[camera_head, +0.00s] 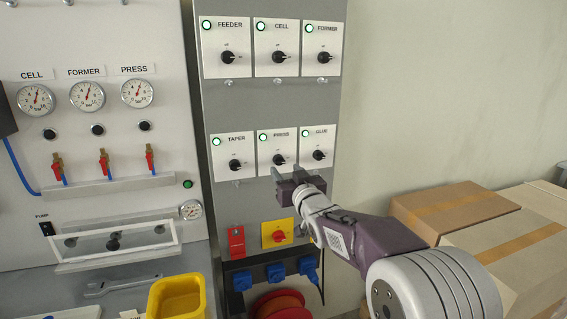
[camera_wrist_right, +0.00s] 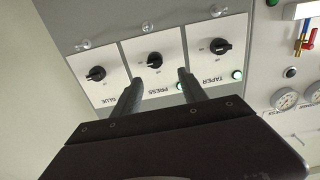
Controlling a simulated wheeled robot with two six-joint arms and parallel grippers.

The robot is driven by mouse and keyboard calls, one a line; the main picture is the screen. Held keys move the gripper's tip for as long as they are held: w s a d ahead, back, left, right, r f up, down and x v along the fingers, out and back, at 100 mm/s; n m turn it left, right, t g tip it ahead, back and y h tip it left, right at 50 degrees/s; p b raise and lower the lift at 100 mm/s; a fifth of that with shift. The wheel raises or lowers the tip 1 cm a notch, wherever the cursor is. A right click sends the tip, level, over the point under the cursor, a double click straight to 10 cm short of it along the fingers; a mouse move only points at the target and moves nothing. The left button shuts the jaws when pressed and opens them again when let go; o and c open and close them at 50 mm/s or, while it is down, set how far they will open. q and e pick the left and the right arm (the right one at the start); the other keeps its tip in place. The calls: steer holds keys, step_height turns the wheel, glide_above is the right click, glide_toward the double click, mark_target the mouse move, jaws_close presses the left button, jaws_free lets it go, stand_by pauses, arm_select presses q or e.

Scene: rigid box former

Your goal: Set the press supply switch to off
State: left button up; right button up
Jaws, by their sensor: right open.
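The PRESS switch is a black rotary knob (camera_head: 278,160) on a white plate, in the middle of the lower row of the grey panel. Its green lamp (camera_head: 264,137) is lit. The knob's exact setting is too small to read. My right gripper (camera_head: 287,171) is open and empty, its fingertips just below and in front of the PRESS plate. In the right wrist view, which is upside down, the PRESS knob (camera_wrist_right: 154,60) lies just beyond the two spread fingers (camera_wrist_right: 169,79), with a gap. My left gripper is not in view.
The TAPER knob (camera_head: 235,165) and GLUE knob (camera_head: 318,155) sit close on either side. An upper row holds the FEEDER, CELL and FORMER switches. Below are a red-yellow switch (camera_head: 278,235) and blue sockets (camera_head: 275,272). Cardboard boxes (camera_head: 455,209) stand at the right.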

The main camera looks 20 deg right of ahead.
mark_target(281, 162)
steer(key=w, duration=0.2)
steer(key=w+p, duration=0.1)
steer(key=w, duration=0.4)
steer(key=shift+d+f, duration=0.2)
steer(key=shift+d, duration=0.15)
steer(key=shift+w+a, duration=0.2)
steer(key=shift+w, duration=0.4)
steer(key=shift+d, duration=0.15)
jaws_close()
